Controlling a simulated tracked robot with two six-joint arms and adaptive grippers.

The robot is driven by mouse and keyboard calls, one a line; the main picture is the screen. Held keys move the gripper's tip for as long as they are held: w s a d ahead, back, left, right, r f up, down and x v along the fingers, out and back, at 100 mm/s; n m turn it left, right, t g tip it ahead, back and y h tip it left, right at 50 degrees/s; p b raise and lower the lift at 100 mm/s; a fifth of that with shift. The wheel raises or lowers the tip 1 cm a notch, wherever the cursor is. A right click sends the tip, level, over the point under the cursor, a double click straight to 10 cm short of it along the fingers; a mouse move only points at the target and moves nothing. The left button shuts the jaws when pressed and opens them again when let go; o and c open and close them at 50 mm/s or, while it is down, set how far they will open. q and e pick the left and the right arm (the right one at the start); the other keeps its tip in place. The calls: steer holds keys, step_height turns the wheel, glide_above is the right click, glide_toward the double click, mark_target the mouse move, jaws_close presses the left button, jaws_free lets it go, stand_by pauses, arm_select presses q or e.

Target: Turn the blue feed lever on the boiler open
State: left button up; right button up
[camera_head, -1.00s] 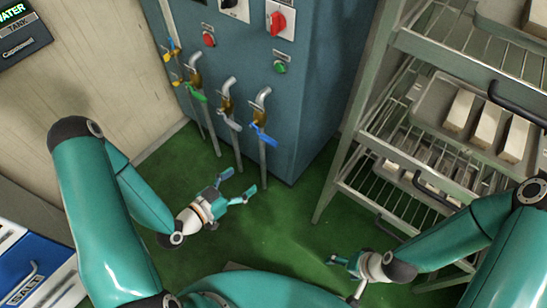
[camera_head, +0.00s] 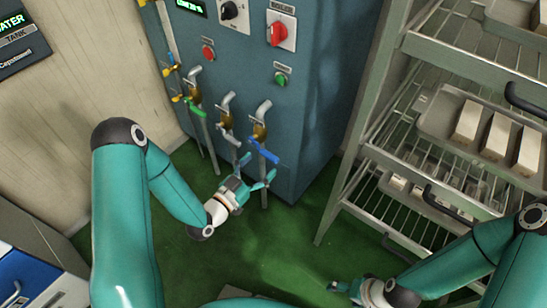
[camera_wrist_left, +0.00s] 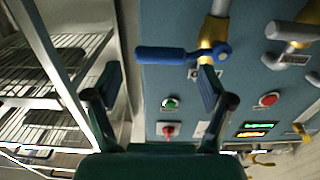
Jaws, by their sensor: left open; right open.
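The blue feed lever (camera_head: 263,151) sits on the rightmost valve of the boiler (camera_head: 313,95), with its brass body (camera_head: 259,132) above it. In the left wrist view the blue lever (camera_wrist_left: 165,55) points left from its pivot, beyond the fingertips. My left gripper (camera_head: 257,170) is open and empty, just below the lever in the head view. In the left wrist view its fingers (camera_wrist_left: 158,84) are spread apart, with no clear contact with the lever. My right gripper (camera_head: 346,287) is low in the head view, over the floor, away from the boiler.
Beside the blue lever are valves with a grey lever (camera_head: 230,138), a green lever (camera_head: 196,108) and yellow handles. A red knob (camera_head: 278,34) and push buttons are above. A metal rack (camera_head: 400,150) with trays stands right. Green floor (camera_head: 270,240) is clear between.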

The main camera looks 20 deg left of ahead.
mark_target(269, 154)
arm_select(q)
steer(key=shift+x, duration=2.35)
